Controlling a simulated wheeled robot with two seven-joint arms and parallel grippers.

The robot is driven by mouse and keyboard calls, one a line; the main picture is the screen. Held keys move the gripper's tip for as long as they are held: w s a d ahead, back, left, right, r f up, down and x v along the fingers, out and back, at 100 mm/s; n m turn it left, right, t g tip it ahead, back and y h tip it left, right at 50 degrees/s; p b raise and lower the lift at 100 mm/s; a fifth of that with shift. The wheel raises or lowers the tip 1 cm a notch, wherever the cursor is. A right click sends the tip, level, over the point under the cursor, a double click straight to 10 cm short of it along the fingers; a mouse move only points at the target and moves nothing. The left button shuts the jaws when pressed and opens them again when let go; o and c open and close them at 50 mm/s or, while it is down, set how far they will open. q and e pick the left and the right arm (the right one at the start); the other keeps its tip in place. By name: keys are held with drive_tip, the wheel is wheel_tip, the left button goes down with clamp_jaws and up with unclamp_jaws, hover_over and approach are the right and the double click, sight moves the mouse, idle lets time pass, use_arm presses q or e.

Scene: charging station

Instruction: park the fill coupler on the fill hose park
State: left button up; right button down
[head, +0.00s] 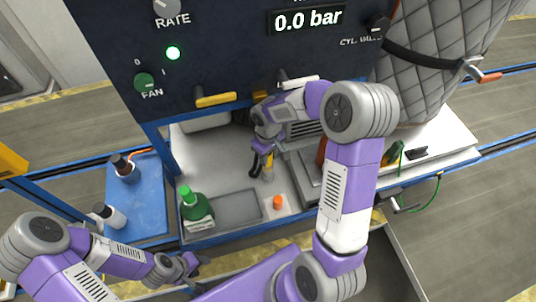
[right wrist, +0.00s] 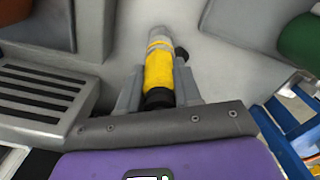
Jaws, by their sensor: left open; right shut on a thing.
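The fill coupler is a yellow body with a grey metal end (head: 267,168); it also shows in the right wrist view (right wrist: 158,70). My right gripper (head: 262,148) is shut on it, with a finger on each side of the yellow body in the right wrist view. The coupler hangs over the pale station deck below the dark panel. A black curved piece shows beside it. My left gripper (head: 192,264) is open and empty at the lower left, away from the coupler. I cannot tell for sure which part is the fill hose park.
A green-capped bottle (head: 196,210) stands left of a grey tray (head: 236,207). An orange cap (head: 278,203) sits on the deck right of the tray. The dark panel (head: 215,50) overhangs the deck; a quilted cover (head: 440,60) stands right.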

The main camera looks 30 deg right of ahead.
drive_tip(key=shift+f+b, duration=1.4)
drive_tip(key=shift+f, duration=0.4)
drive_tip(key=c, duration=0.7)
unclamp_jaws()
wheel_tip(320, 180, up, 8)
drive_tip(key=shift+f+p, duration=0.2)
drive_tip(key=shift+p, duration=0.55)
